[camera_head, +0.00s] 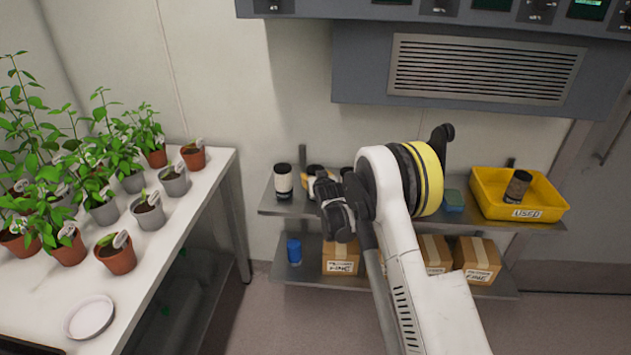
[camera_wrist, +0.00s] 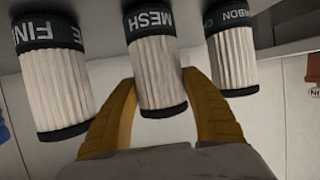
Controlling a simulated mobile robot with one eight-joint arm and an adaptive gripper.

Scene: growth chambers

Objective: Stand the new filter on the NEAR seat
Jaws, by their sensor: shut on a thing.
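Three white pleated filters with dark end bands stand in a row in the wrist view: FINE (camera_wrist: 55,90) at left, MESH (camera_wrist: 158,65) in the middle and one reading "…RBON" (camera_wrist: 233,58) at right. My gripper (camera_wrist: 160,80) has its yellow-brown fingers on both sides of the MESH filter and is shut on it. I cannot tell whether that filter is lifted off the shelf. In the head view the left filter (camera_head: 284,182) stands on the upper shelf, and my wrist partly hides the others. I cannot make out the near seat in either view.
The upper shelf (camera_head: 272,207) also holds a yellow tray (camera_head: 480,207) labelled USED, with a brown filter (camera_head: 517,186) inside. Boxes (camera_head: 341,255) and a blue cup (camera_head: 294,251) are below. A vented unit (camera_head: 485,68) hangs above. A plant bench (camera_head: 155,262) stands at left.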

